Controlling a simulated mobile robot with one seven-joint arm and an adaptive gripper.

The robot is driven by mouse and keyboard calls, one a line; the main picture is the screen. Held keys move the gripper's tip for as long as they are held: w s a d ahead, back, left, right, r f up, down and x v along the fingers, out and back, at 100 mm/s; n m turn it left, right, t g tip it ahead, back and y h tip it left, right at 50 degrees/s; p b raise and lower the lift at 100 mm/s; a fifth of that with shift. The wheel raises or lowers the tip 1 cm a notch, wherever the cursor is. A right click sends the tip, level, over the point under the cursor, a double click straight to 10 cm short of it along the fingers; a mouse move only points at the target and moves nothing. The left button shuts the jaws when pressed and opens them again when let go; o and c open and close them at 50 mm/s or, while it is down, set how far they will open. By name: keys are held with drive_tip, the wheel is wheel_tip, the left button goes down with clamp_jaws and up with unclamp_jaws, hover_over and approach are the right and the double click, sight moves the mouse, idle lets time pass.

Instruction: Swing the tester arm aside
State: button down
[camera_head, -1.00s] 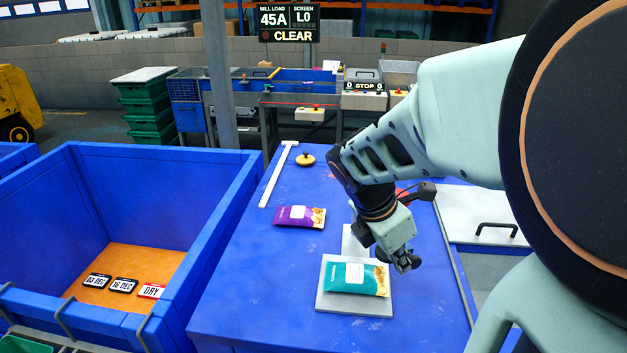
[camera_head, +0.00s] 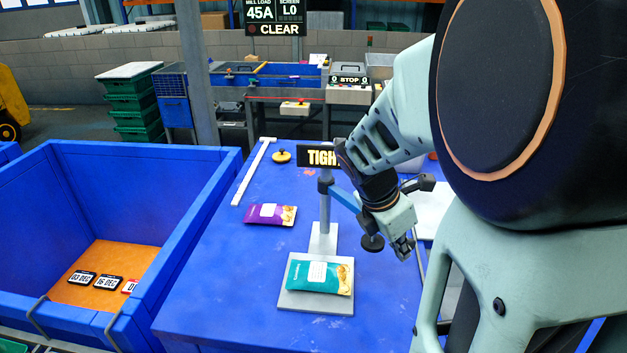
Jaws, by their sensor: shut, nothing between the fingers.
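The tester has a grey post (camera_head: 325,215) with a sign reading "TIGH…", partly hidden by my arm. Its blue tester arm (camera_head: 345,198) reaches from the post to the right, with its far end behind my gripper. A dark round pad (camera_head: 373,243) hangs beside my gripper, right of the grey plate (camera_head: 318,301). A teal packet (camera_head: 318,276) lies on that plate, with nothing over it. My gripper (camera_head: 405,248) is shut and empty, beside the pad and the arm's end. I cannot tell whether it touches them.
A purple packet (camera_head: 270,214), a yellow round knob (camera_head: 281,157) and a white T-shaped bar (camera_head: 252,175) lie on the blue table (camera_head: 215,300). A deep blue bin (camera_head: 190,235) with date tags stands left. The table's front left is bare.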

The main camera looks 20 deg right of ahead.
drive_tip(key=w+d+n, duration=0.1)
drive_tip(key=w+d, duration=0.6)
drive_tip(key=d, duration=0.3)
drive_tip(key=w+d+n+t+p, duration=0.1)
drive_tip(key=w+d+n, duration=0.1)
drive_tip(key=w+d, duration=0.6)
drive_tip(key=shift+d, duration=1.05)
drive_tip(key=shift+w+r, duration=0.1)
drive_tip(key=shift+w, duration=0.05)
